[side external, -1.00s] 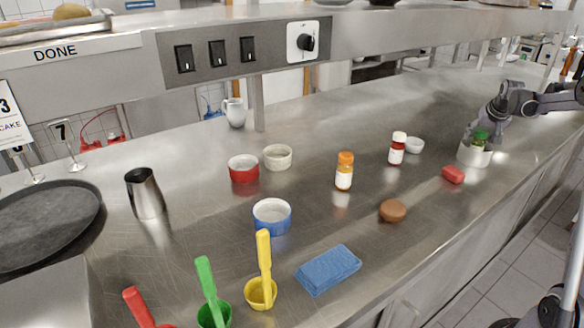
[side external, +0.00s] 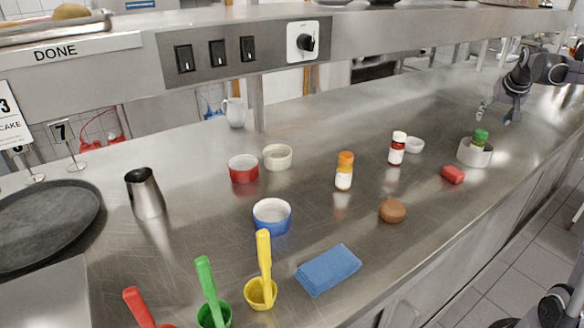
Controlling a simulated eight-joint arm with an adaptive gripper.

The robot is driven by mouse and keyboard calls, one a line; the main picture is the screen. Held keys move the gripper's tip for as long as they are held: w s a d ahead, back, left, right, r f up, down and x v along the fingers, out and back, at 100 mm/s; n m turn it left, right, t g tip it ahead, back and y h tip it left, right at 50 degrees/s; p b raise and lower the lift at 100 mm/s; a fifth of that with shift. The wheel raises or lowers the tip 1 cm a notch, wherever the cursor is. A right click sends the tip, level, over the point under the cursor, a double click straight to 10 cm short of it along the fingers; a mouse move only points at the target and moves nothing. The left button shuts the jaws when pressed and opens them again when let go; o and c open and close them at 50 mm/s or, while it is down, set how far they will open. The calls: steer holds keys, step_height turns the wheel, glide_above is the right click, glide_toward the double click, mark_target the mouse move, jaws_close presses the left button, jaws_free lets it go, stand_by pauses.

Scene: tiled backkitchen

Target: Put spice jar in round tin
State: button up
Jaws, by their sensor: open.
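The round tin (side external: 474,156) is a pale, low cylinder at the right of the counter. A spice jar with a green lid (side external: 480,139) stands inside it, its upper part showing above the rim; its lower part is hidden by the tin wall. My gripper (side external: 496,116) is open and empty, above and behind the tin, apart from the jar. Two other spice jars stand on the counter to the left: one with a white lid and dark red contents (side external: 397,149), and one with an orange lid (side external: 344,171).
A small white bowl (side external: 414,145), a red block (side external: 453,174) and a brown round piece (side external: 392,211) lie near the tin. Ramekins, a blue cloth (side external: 328,269), coloured scoops and a steel jug (side external: 145,193) are further left.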

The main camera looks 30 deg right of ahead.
steer(key=w+a+n+t+y, duration=0.25)
steer(key=a+n, duration=0.25)
steer(key=a, duration=2.2)
steer(key=s+a+f+n+y, duration=0.1)
steer(key=s+a+f, duration=0.3)
steer(key=a, duration=0.6)
steer(key=s+a+f+n+y, duration=0.1)
steer(key=s+a+f+n, duration=0.2)
steer(key=a, duration=0.7)
steer(key=s+n, duration=0.1)
steer(key=s, duration=0.1)
steer(key=shift+s+f+n+t+y, duration=0.3)
steer(key=shift+s+f+t+y, duration=0.05)
steer(key=shift+f, duration=0.05)
